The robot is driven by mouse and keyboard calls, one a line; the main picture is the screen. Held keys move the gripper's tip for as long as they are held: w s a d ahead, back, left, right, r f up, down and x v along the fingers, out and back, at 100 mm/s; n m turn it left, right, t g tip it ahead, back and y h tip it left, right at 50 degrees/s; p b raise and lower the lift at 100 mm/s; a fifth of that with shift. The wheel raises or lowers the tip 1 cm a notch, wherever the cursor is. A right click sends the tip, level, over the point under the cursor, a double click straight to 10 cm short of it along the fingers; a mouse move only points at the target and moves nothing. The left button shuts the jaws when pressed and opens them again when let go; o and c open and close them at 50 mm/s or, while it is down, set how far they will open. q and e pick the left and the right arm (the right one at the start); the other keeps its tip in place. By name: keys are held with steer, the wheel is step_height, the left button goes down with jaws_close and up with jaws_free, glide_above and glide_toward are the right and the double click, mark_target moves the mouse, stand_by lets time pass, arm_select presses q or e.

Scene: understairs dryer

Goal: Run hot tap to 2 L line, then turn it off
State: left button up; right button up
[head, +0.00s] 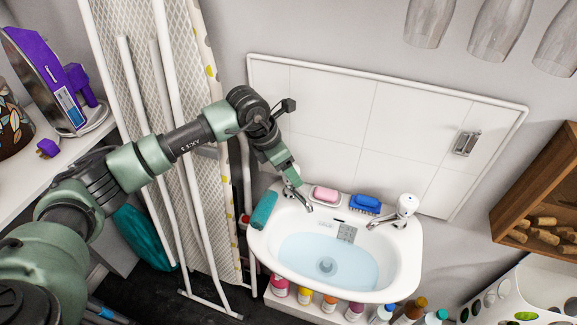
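A white basin (404,262) hangs at the wall and holds a pool of pale blue water (345,270); a round drain shows through it. A grey square patch (347,233) is on the basin's back inner wall; I cannot read any line there. The left tap (305,201) has a chrome spout, and its top is mostly hidden by my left gripper (291,184). That gripper points down onto the tap head; its fingers are too small and covered to judge. The right tap (405,208) has a white head and is clear. I see no clear stream from either spout. My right gripper is out of view.
Pink soap (326,195), a blue brush (365,203) and a teal item (264,212) sit on the basin's rim. Several bottles (356,311) stand below its front. An ironing board (185,120) leans at left. A wooden crate with corks (541,190) is at right.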

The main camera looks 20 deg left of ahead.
arm_select(q)
steer(key=shift+f, duration=0.1)
steer(key=shift+c, duration=0.4)
steer(key=c, duration=1.3)
steer(key=shift+n, duration=0.3)
steer(key=n+b, duration=0.1)
steer(key=n, duration=0.1)
steer(key=n+t+y+b, duration=0.1)
steer(key=n+b, duration=0.1)
steer(key=shift+d+f+n+y+b, duration=0.1)
steer(key=shift+d+n+y+b, duration=0.1)
steer(key=shift+n+y+b, duration=0.1)
steer(key=shift+n+t+y+b, duration=0.3)
steer(key=shift+n+y+b, duration=0.5)
steer(key=shift+n+b, duration=1.05)
steer(key=shift+r+n+p, duration=0.2)
steer(key=shift+n+p, duration=0.1)
steer(key=shift+n, duration=0.15)
steer(key=o, duration=1.4)
steer(key=shift+s, duration=0.1)
